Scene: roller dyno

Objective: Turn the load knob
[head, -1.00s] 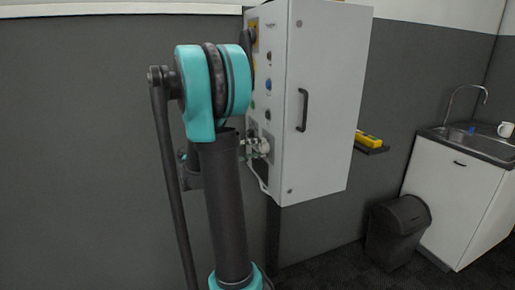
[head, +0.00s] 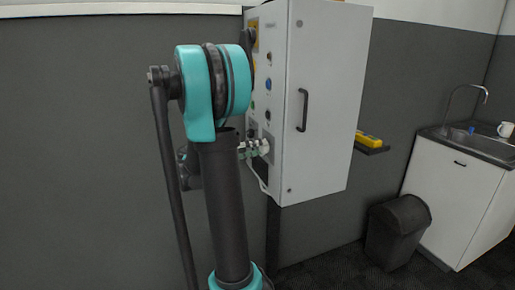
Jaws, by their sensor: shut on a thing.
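The control cabinet (head: 325,110) is a pale grey box on the wall, with its panel of buttons facing left. My gripper (head: 264,147) is at the lower part of that panel, small and partly hidden behind my own arm. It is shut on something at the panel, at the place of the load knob. The knob itself is covered by the fingers, so its pointer and angle cannot be seen.
Several coloured buttons, among them a blue one (head: 268,83), sit above my gripper. A yellow device (head: 368,140) lies on a small shelf to the right. A dark bin (head: 396,232) and a sink cabinet (head: 455,190) stand further right.

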